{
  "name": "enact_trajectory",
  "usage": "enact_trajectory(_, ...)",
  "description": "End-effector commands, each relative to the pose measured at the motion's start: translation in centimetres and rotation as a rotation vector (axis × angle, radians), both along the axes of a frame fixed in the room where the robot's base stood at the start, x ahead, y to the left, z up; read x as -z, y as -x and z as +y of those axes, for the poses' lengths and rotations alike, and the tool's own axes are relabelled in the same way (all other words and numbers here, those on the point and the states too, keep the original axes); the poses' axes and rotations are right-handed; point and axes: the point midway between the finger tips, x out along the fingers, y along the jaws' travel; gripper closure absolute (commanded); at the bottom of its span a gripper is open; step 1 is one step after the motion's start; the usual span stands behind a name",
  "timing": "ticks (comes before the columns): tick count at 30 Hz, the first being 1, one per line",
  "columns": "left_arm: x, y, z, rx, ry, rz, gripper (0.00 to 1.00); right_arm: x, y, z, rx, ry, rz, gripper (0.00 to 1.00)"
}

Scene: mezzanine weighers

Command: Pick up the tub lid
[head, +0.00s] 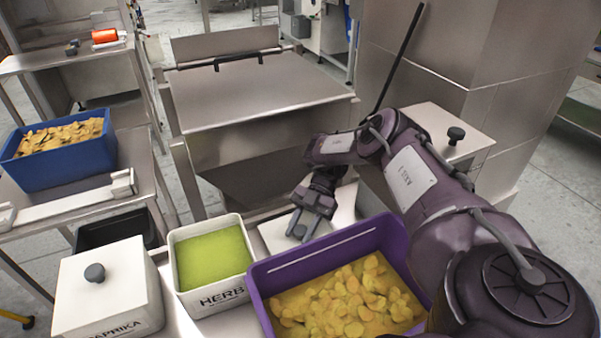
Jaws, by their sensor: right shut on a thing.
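A pale square tub lid (275,237) shows behind the purple crate, beside the open HERB tub. My right gripper (303,228) is over the lid and shut on its knob, which the fingers mostly hide. I cannot tell whether the lid is lifted or resting. The white HERB tub (220,299) is uncovered and full of green powder. The white PAPRIKA tub (127,318) at the lower left has its own lid on, with a grey knob (95,272). My left gripper is not in view.
A purple crate (262,305) of yellow slices stands in front, close to my right arm. A blue crate (60,176) of slices stands on the left table. A black bin (121,229) sits behind the PAPRIKA tub. A steel hopper (250,90) stands behind.

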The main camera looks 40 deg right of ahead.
Motion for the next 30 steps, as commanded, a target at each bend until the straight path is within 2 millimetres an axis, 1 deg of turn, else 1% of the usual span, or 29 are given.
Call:
enact_trajectory(1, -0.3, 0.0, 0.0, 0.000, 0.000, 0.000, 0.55, -1.0, -0.1, 0.0, 0.001, -0.001, -0.003, 0.94)
enact_trajectory(5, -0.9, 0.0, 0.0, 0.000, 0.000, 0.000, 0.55, -3.4, -0.1, 0.0, 0.001, -0.001, -0.005, 0.94)
enact_trajectory(10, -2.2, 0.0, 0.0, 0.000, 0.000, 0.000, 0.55, -8.3, -0.1, 0.0, 0.001, -0.002, -0.008, 0.94)
enact_trajectory(11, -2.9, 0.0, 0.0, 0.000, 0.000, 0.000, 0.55, -9.1, 0.0, 0.0, 0.000, -0.002, -0.004, 0.94)
enact_trajectory(12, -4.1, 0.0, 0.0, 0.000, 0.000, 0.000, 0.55, -10.0, 0.0, 0.0, 0.000, 0.000, -0.001, 0.94)
enact_trajectory(18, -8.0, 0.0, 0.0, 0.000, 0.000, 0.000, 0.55, -13.8, 0.0, 0.0, 0.000, 0.000, -0.001, 0.94)
enact_trajectory(24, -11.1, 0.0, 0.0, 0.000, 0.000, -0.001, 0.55, -16.9, 0.0, 0.0, 0.000, 0.000, 0.000, 0.94)
enact_trajectory(30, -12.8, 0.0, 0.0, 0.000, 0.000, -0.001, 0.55, -18.6, 0.0, 0.0, 0.000, -0.001, 0.000, 0.94)
